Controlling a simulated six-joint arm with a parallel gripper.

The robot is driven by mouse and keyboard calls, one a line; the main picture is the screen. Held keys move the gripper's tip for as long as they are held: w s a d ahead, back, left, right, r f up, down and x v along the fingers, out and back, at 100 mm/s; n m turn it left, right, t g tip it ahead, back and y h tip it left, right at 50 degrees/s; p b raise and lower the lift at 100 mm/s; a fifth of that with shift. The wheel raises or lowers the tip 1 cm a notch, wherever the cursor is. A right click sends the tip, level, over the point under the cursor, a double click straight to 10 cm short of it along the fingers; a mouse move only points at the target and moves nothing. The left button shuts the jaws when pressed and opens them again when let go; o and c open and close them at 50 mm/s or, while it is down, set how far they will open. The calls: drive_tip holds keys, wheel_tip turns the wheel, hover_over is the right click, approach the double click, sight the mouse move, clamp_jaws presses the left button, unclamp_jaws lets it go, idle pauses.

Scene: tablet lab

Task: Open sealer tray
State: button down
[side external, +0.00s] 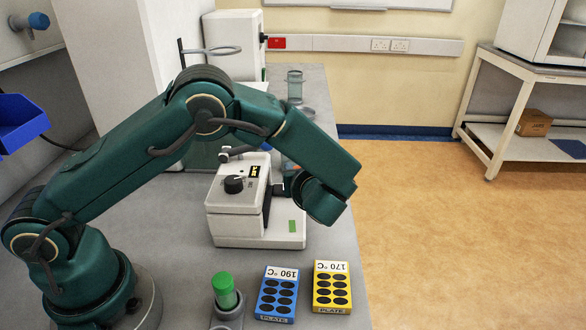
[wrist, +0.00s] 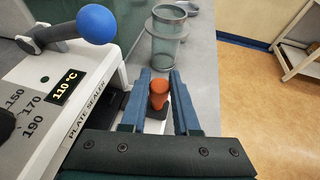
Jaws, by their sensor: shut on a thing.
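The plate sealer (side external: 232,215) is a white box with a black dial, standing on the bench in the side view. In the wrist view the sealer (wrist: 62,88) is at the left, with its "110 °C" display and a lever with a blue ball (wrist: 96,24). An orange-red knob (wrist: 158,88) stands beside the sealer's right side. My gripper (wrist: 159,78) has its two blue fingers on either side of this knob and is shut on it. The sealer tray itself cannot be clearly made out.
A blue "190 °C" plate rack (side external: 277,294) and a yellow "170 °C" rack (side external: 332,288) lie in front of the sealer. A green-capped tube (side external: 224,290) stands left of them. A clear cylinder (wrist: 167,40) stands beyond my fingers. The bench's right edge is close by.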

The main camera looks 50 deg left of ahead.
drive_tip(key=shift+w+d, duration=2.6)
drive_tip(key=c, duration=0.6)
unclamp_jaws()
drive_tip(key=shift+c, duration=0.2)
drive_tip(key=shift+v, duration=2.6)
